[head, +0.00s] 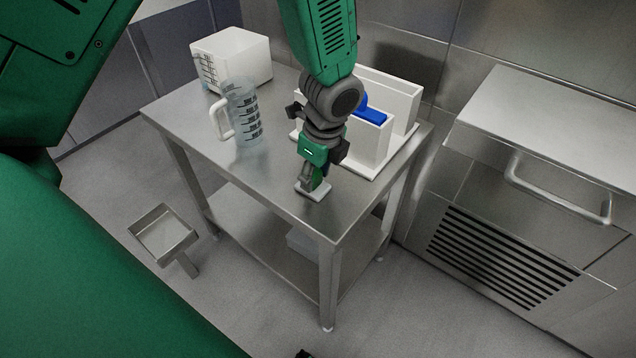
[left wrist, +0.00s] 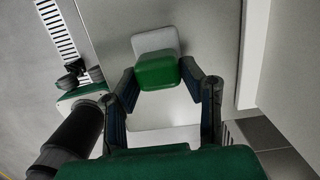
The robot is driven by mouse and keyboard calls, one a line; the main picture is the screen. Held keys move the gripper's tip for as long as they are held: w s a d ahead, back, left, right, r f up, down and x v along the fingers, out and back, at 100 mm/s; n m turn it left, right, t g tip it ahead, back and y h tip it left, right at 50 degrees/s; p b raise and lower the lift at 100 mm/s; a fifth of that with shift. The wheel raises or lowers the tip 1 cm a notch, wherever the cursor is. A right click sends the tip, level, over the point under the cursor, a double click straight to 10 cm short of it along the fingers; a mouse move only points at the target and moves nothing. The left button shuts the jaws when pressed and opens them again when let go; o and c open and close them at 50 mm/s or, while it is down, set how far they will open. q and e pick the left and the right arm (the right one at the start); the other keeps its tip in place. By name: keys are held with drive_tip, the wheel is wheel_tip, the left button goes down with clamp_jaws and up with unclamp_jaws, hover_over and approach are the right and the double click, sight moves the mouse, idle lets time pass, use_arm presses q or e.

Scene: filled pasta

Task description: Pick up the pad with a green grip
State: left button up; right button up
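The pad with a green grip (head: 313,191) is white and sits at the front right part of the steel table, near its edge. In the left wrist view its green grip (left wrist: 157,72) is between the fingertips, with the white pad (left wrist: 156,41) showing beyond it. My left gripper (head: 318,178) reaches down from above. In the left wrist view its fingers (left wrist: 157,76) bend inward and appear to touch both sides of the green grip. I cannot tell whether the pad rests on the table or is just above it. My right gripper is not in view.
Steel table (head: 270,178) with a clear jug (head: 242,115) and a white box (head: 232,58) at left. A white holder (head: 375,145) with a blue item (head: 371,114) stands close behind the gripper. A steel cabinet (head: 540,130) is at right. The table front is clear.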

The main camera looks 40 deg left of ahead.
sight(316, 172)
use_arm(q)
drive_tip(key=shift+a+f, duration=0.15)
drive_tip(key=shift+a, duration=0.3)
drive_tip(key=c, duration=0.4)
drive_tip(key=shift+s+a+f, duration=0.1)
drive_tip(key=shift+s+a, duration=0.05)
drive_tip(key=shift+a, duration=0.3)
drive_tip(key=shift+d, duration=0.3)
drive_tip(key=r, duration=0.2)
drive_tip(key=d+r+p, duration=0.1)
drive_tip(key=r, duration=0.2)
drive_tip(key=shift+w, duration=0.2)
drive_tip(key=r, duration=0.1)
drive_tip(key=r+p, duration=0.1)
drive_tip(key=r, duration=0.2)
drive_tip(key=shift+a+r+p, duration=0.1)
drive_tip(key=shift+a+p, duration=0.2)
drive_tip(key=shift+a, duration=0.05)
drive_tip(key=shift+a+r, duration=0.25)
drive_tip(key=shift+r, duration=0.2)
drive_tip(key=shift+d, duration=0.15)
drive_tip(key=o, duration=0.6)
drive_tip(key=shift+d, duration=0.2)
drive_tip(key=shift+d+r, duration=0.1)
drive_tip(key=shift+d, duration=0.05)
drive_tip(key=c, duration=0.5)
drive_tip(key=shift+s, duration=0.1)
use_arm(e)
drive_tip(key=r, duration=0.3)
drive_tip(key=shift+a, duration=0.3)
